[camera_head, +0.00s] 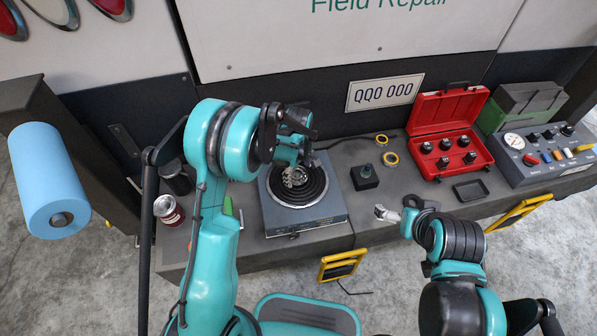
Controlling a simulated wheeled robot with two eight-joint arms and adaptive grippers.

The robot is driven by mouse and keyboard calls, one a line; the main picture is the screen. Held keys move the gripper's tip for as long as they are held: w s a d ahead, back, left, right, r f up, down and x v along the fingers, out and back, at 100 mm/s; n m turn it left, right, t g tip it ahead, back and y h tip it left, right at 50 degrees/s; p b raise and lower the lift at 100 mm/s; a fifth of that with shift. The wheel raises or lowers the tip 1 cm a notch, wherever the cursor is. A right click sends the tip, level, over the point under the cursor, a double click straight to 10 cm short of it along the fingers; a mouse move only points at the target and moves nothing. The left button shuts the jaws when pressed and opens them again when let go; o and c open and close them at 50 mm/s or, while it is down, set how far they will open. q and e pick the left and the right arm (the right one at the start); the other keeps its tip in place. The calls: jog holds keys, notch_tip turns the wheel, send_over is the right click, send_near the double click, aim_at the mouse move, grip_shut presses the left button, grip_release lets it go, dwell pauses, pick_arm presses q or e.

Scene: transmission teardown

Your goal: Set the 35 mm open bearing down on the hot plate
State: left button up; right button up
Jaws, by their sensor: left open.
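The hot plate (336,216) is a grey box with a dark ringed round top, on the bench at the centre. The bearing (295,177), a small metallic ring, shows over the far part of the round top. It appears to rest there, but contact is hard to see. My left gripper (308,164) is open right beside the bearing, at its upper right; the arm hides part of the gripper.
A red case (447,105) with several dark sockets stands open at the right. A control box (550,160), a black tray (470,190), a small black block (364,177) and yellow rings (390,158) share the bench. A can (169,211) stands left of the hot plate.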

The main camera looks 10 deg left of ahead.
aim_at(298, 176)
pick_arm(q)
jog(key=shift+r, duration=0.1)
jog(key=shift+r+p, duration=0.25)
jog(key=shift+p, duration=0.05)
notch_tip(298, 176, up, 12)
jog(key=p, duration=0.3)
jog(key=s+a+r+m+t, duration=0.35)
jog(key=s+r+m, duration=0.25)
jog(key=s+r, duration=0.5)
jog(key=s+a+r+m+t, duration=0.2)
jog(key=s+m, duration=0.4)
jog(key=s, duration=0.4)
jog(key=shift+s+a+m+t, duration=0.15)
jog(key=shift+a+m+t, duration=0.15)
jog(key=shift+a+t, duration=0.45)
jog(key=shift+d+r, duration=0.1)
jog(key=shift+d, duration=0.05)
jog(key=shift+f, duration=0.2)
